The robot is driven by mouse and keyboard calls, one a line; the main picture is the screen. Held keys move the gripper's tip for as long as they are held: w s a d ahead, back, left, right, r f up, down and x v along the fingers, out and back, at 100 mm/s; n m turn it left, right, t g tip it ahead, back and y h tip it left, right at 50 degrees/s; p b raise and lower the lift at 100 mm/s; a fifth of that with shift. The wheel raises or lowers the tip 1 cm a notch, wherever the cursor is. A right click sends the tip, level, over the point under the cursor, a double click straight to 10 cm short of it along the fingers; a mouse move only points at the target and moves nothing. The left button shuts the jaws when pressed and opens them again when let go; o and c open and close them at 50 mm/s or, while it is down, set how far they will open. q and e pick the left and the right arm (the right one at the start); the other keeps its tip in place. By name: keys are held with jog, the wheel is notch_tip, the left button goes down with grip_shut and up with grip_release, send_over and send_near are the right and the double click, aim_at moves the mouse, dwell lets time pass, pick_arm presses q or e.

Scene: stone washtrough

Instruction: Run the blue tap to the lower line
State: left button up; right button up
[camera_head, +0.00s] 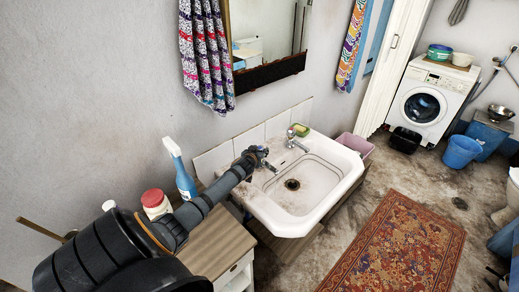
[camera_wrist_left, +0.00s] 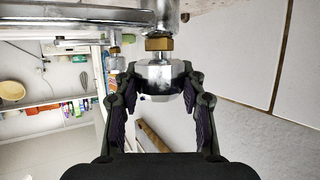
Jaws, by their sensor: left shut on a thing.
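The washbasin (camera_head: 325,190) is white and grimy, with a dark drain (camera_head: 292,184) and dark lines around its inner wall. I see no standing water in it. My left gripper (camera_head: 257,155) reaches over the basin's back left corner and is shut on a tap's knob. In the left wrist view the gripper (camera_wrist_left: 158,88) has its fingers on both sides of this faceted chrome knob (camera_wrist_left: 159,73), under a brass collar (camera_wrist_left: 158,43). No blue mark shows on it. A second chrome tap (camera_head: 294,141) stands at the back edge; my right gripper is out of view.
A wooden-topped cabinet (camera_head: 222,247) stands left of the basin, with a blue-and-white spray bottle (camera_head: 182,172) and a red-lidded jar (camera_head: 155,203). A sponge (camera_head: 300,129) lies at the basin's back edge. A pink tub (camera_head: 356,144) is behind right; a patterned rug (camera_head: 400,245) covers the floor.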

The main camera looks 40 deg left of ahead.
pick_arm(q)
jog(key=shift+w+d+f+n+y, duration=0.1)
jog(key=shift+n+y, duration=0.2)
jog(key=shift+n, duration=0.1)
jog(key=n+g+y+b, duration=0.1)
jog(key=n+y+b, duration=0.1)
jog(key=b, duration=0.1)
jog(key=shift+f+g, duration=0.15)
jog(key=shift+g, duration=0.25)
jog(key=shift+r+n+g+y+b, duration=0.2)
jog(key=shift+n+g+y+b, duration=0.7)
jog(key=shift+b, duration=0.65)
jog(key=o, duration=1.2)
jog(key=shift+c, duration=0.2)
jog(key=v, duration=1.2)
